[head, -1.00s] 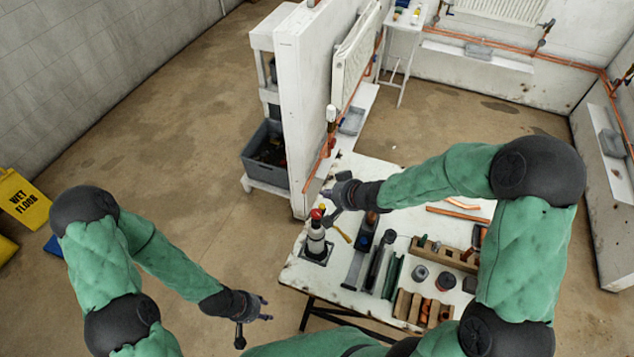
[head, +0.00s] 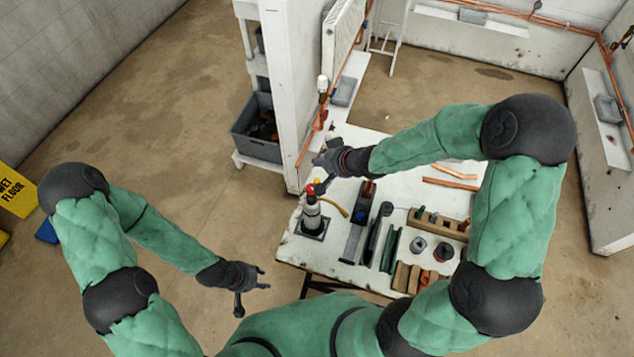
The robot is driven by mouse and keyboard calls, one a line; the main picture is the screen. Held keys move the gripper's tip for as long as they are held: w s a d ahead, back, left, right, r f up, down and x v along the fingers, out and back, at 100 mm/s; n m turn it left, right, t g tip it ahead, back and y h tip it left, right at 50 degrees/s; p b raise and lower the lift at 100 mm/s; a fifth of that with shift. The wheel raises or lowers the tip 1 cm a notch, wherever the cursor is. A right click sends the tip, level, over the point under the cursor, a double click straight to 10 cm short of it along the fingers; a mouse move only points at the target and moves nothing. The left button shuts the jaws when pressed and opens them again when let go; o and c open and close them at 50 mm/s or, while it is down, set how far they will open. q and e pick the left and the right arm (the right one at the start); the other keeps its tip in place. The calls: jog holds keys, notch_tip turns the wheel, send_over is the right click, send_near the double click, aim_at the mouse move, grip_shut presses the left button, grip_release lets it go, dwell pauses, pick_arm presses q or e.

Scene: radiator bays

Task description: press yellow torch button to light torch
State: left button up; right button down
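The torch (head: 312,215) stands upright on a dark square base at the left end of the white table (head: 300,254). My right gripper (head: 324,180) is at the torch's top, close to the red and yellow parts. Whether it touches them, and whether its fingers are open or shut, is too small to tell. My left gripper (head: 264,277) is empty over the floor left of the table, its fingertips apart. No flame shows.
Tools, green and dark channels, wooden blocks (head: 407,278) and a wooden rack (head: 437,223) fill the table right of the torch. A white partition with a radiator (head: 342,38) and copper pipe rises behind. A grey crate (head: 258,130) sits left of it.

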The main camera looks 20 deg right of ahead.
aim_at(319, 181)
notch_tip(319, 181, down, 6)
jog(key=b, duration=0.5)
jog(key=shift+w+f+b, duration=0.15)
jog(key=shift+f+b, duration=0.25)
jog(key=shift+f, duration=0.05)
jog(key=shift+f, duration=0.15)
dwell(0.8)
jog(key=shift+f, duration=0.3)
jog(key=shift+f+b, duration=0.4)
dwell(0.7)
jog(key=shift+r, duration=0.1)
dwell(0.3)
jog(key=shift+r+p, duration=0.75)
jog(key=shift+p, duration=0.25)
